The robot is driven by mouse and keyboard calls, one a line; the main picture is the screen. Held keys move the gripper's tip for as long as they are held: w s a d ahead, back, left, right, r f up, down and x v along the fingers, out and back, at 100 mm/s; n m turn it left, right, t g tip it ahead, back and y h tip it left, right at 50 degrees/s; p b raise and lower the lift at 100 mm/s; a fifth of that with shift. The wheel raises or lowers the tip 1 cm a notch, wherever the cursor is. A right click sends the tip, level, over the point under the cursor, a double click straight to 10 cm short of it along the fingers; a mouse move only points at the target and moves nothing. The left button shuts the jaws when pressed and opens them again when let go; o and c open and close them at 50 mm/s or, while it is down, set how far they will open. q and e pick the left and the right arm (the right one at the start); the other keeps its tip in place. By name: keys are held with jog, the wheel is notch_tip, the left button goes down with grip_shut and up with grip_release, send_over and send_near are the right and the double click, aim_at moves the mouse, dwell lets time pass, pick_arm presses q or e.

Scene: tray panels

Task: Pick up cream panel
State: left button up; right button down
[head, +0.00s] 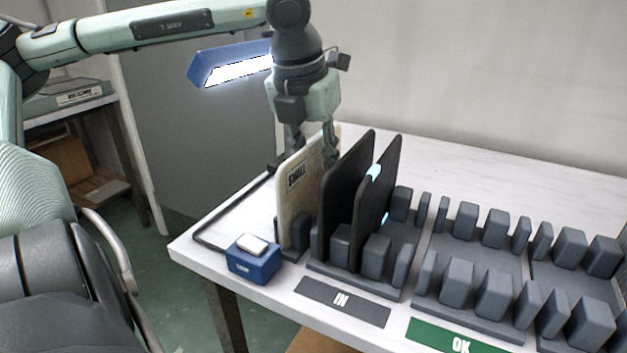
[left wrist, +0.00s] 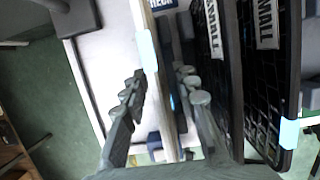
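My right gripper is not in view.
Two dark panels (head: 347,195) stand close to the right of the cream one. A blue box (head: 254,262) with a white button sits at the table's front left. An OK rack (head: 470,300) with empty slots extends to the right. A blue lamp (head: 215,62) hangs beside my left wrist.

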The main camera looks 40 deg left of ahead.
pick_arm(q)
grip_shut()
